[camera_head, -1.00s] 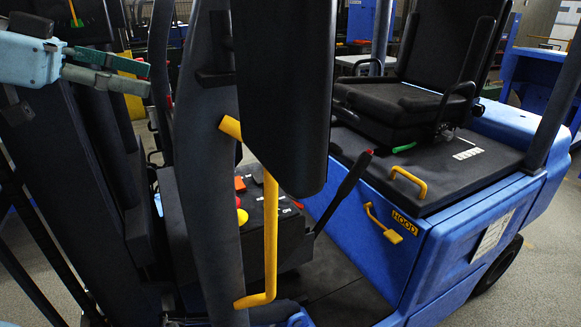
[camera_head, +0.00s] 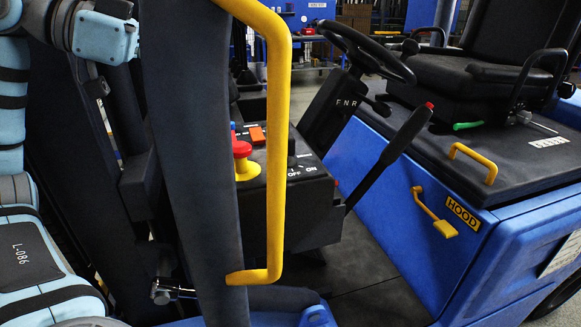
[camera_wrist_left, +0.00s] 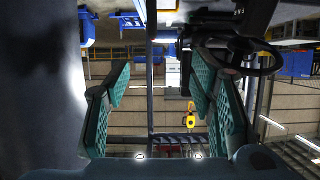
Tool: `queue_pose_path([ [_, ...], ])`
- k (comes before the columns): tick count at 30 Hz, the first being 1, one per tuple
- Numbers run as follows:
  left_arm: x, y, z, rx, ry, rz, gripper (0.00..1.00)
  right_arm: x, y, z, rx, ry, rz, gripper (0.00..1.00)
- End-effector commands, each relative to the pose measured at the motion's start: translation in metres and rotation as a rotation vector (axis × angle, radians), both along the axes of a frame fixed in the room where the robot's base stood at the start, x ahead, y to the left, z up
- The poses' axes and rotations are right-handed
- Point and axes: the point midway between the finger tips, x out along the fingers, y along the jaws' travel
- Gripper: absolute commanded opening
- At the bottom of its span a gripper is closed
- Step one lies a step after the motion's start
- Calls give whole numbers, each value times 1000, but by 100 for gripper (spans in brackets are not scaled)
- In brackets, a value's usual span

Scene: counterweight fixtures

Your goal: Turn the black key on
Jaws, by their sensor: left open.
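A small upright black knob, which looks like the black key (camera_head: 291,146), stands on the dark dash panel (camera_head: 306,190) beside the OFF and ON labels in the head view. Its exact turn position is too small to tell. My left arm's light blue wrist (camera_head: 105,38) is at the upper left, and its gripper is hidden there by the dark pillar. In the left wrist view my left gripper (camera_wrist_left: 158,82) has its green-padded fingers spread wide with nothing between them. The key cannot be made out in that view. My right gripper is not in view.
A dark pillar (camera_head: 190,150) and yellow grab bar (camera_head: 276,160) stand in front of the panel. A red and yellow button (camera_head: 243,160) and orange switch (camera_head: 257,134) sit left of the key. A lever (camera_head: 395,150) and the steering wheel (camera_head: 365,50) are to the right.

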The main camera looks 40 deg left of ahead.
Motion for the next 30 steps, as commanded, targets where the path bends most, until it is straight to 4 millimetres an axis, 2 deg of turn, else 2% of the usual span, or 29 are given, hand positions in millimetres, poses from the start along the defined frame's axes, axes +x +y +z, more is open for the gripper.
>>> queue_pose_path([
  [1,0,0,-30,0,0,0,50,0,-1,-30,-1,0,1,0],
  [3,0,0,-49,0,0,0,50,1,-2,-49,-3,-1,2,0],
  [6,0,0,-72,0,0,0,50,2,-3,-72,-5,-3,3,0],
  [9,1,-1,-82,1,1,0,50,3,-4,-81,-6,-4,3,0],
  [14,17,-12,-86,2,2,-2,50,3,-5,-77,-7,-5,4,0],
  [24,87,-62,-117,-1,2,-6,50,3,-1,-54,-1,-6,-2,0],
  [30,107,-75,-128,-1,0,-2,50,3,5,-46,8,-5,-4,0],
])
